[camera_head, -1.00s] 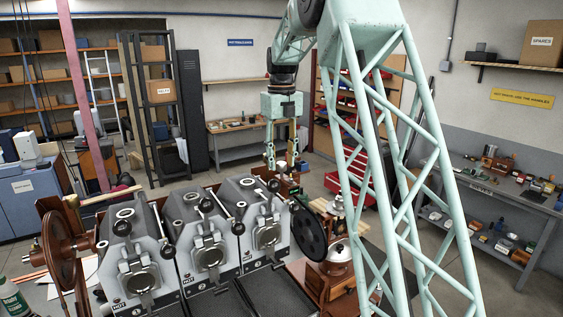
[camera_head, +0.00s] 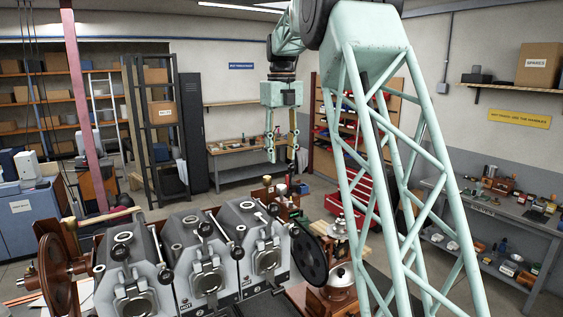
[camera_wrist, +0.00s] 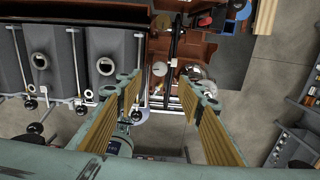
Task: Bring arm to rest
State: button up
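My gripper (camera_head: 282,156) hangs pointing down from my pale green arm, in the air beyond the roaster's right end. Its two fingers are apart with nothing between them. In the wrist view my gripper (camera_wrist: 165,90) also shows open, its wood-coloured finger pads spread wide. The sample roaster (camera_head: 203,255), with several grey drum units, stands below and to the left. No object is held, and the fingers touch nothing that I can see.
A workbench (camera_head: 240,172) is at the back, a red tool cabinet (camera_head: 345,195) behind my arm, and a loaded bench (camera_head: 500,215) at the right. Air around my gripper looks clear.

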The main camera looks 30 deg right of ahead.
jog(key=shift+r, duration=0.25)
dwell(0.6)
jog(key=s+a+f+n+t+b, duration=0.1)
jog(key=s+a+f+n+b, duration=0.1)
jog(key=s+a+n+b, duration=0.5)
jog(key=s+a+f+n+b, duration=0.1)
jog(key=s+a+n, duration=0.35)
jog(key=s, duration=0.65)
jog(key=s+a+f+n+t+b, duration=0.1)
jog(key=s+a+f+n+b, duration=0.1)
jog(key=s+a+n+b, duration=0.45)
jog(key=s+a+f+n+b, duration=0.2)
jog(key=s+f+n, duration=0.4)
jog(key=s, duration=0.4)
jog(key=s+a+f+n+t+b, duration=0.1)
jog(key=s+a+f+n+b, duration=0.1)
jog(key=s+f+n, duration=0.4)
jog(key=s+a+f+n+t+b, duration=0.1)
jog(key=s+f+n, duration=0.4)
jog(key=s+f, duration=0.5)
jog(key=s+a+b, duration=0.1)
jog(key=s+b, duration=0.1)
jog(key=s, duration=0.4)
jog(key=shift+f+n+b, duration=0.4)
jog(key=shift+w, duration=0.1)
dwell(1.0)
